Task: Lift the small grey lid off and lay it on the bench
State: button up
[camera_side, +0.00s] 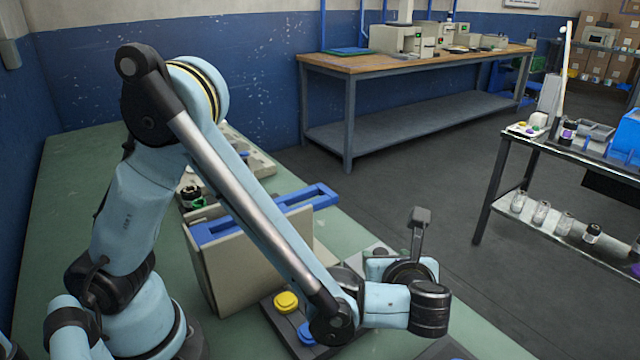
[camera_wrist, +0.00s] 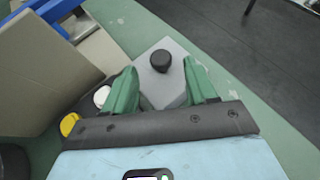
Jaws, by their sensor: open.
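The small grey lid (camera_wrist: 176,94) is a flat grey plate with a round black knob (camera_wrist: 161,61) near its far end in the wrist view. My gripper (camera_wrist: 161,70) has two green fingers, open and spread. The knob shows between and just beyond the fingertips, with a finger to each side of the plate; I cannot tell whether they touch it. A pale grey surface in the side view (camera_side: 373,253), just behind my wrist, seems to be part of the lid. My wrist hides the fingers and knob there. The green bench (camera_side: 465,325) lies beneath.
A beige box-like body with a blue frame (camera_side: 222,229) stands left of my wrist. A dark panel with a yellow button (camera_side: 286,302) and a blue button (camera_side: 306,333) lies below my forearm. Bare bench shows right of the lid in the wrist view (camera_wrist: 250,97), up to the bench edge.

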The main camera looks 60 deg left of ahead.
aim_at(381, 251)
jog(key=shift+x, duration=2.75)
jog(key=c, duration=1)
jog(key=shift+r, duration=0.15)
